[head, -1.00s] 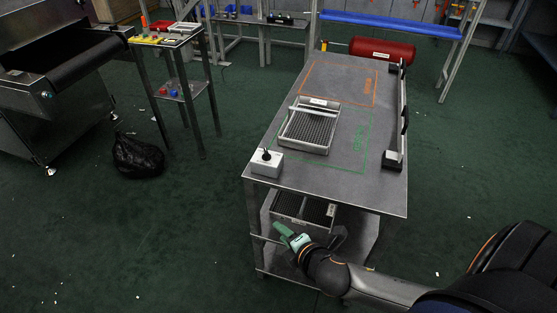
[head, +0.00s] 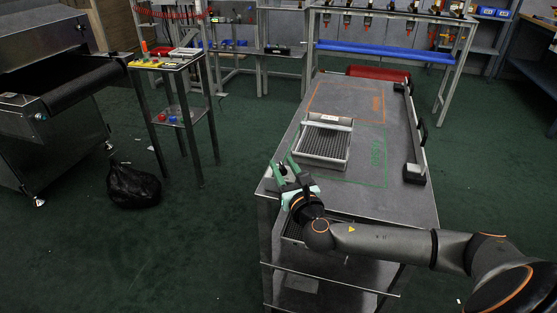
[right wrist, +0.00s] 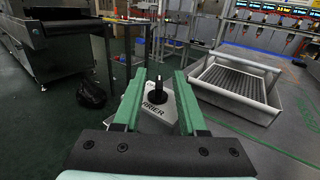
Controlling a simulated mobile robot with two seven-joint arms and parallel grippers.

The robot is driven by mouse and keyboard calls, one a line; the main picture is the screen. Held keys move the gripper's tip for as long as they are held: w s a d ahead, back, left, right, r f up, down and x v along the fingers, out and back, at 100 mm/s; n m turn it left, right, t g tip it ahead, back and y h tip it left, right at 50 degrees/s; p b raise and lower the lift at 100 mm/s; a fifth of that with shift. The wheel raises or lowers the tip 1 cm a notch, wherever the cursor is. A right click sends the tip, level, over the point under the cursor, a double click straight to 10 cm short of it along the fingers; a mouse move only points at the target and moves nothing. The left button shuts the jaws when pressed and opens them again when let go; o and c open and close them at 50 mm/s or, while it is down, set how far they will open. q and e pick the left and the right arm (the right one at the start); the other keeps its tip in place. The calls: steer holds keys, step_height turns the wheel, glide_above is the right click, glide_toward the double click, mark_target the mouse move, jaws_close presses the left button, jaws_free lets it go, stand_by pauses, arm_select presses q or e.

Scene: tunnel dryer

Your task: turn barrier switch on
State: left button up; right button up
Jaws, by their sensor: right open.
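The barrier switch is a light grey box (right wrist: 157,120) with a black upright knob (right wrist: 158,91) and lettering on top, partly hidden, that ends in "RRIER". It stands at the near left corner of the metal table. My right gripper (head: 285,165) is at that corner in the head view and mostly hides the box there. In the right wrist view my right gripper's green fingers (right wrist: 156,82) are open, with the knob showing between them. I cannot tell how deep the fingers reach around it. My left gripper is not in view.
The metal table (head: 390,207) bears a grey mesh tray (head: 346,160) behind the gripper and a black-ended bar (head: 414,173) along its right edge. Green and orange outlines mark its top. A black bag (head: 134,187) lies on the floor at left, near a small stand (head: 212,125).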

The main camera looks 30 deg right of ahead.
steer(key=shift+x, duration=2)
steer(key=shift+c, duration=0.2)
jaws_close()
